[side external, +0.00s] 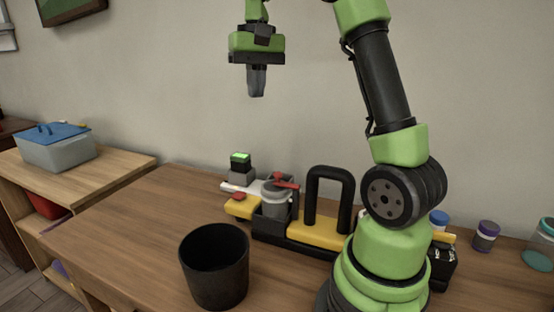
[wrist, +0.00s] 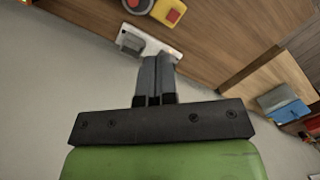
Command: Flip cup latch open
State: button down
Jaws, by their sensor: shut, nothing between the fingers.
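A grey cup (side external: 277,197) stands in a black holder on the left part of a yellow and black fixture. A red latch (side external: 283,181) lies across the top of the cup. In the wrist view the cup (wrist: 137,5) is cut off by the top edge, and I cannot make out the latch's state there. My gripper (side external: 256,92) hangs high above the table, pointing down, well above the cup and apart from it. Its fingers (wrist: 155,62) are together with nothing between them.
A black bin (side external: 215,265) stands at the table's front. A black arch handle (side external: 328,190) rises right of the cup. A block with a green top (side external: 241,163) sits behind it. A lidded box (side external: 55,148) stands on the left shelf. Jars (side external: 486,237) stand at right.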

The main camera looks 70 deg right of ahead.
jog(key=d+f+m+g+y, duration=0.1)
jog(key=d+f+m, duration=0.2)
jog(key=d, duration=0.6)
notch_tip(320, 180, down, 3)
jog(key=shift+r+y, duration=0.2)
jog(key=shift+y, duration=0.2)
jog(key=shift+s+a+f, duration=0.5)
jog(key=shift+a+f, duration=0.5)
jog(key=shift+f, duration=0.75)
jog(key=shift+s+a+f, duration=0.55)
jog(key=shift+a+f, duration=0.45)
jog(key=shift+f, duration=0.8)
jog(key=shift+s+a+f, duration=0.5)
jog(key=shift+a+f, duration=0.5)
jog(key=shift+f, duration=0.75)
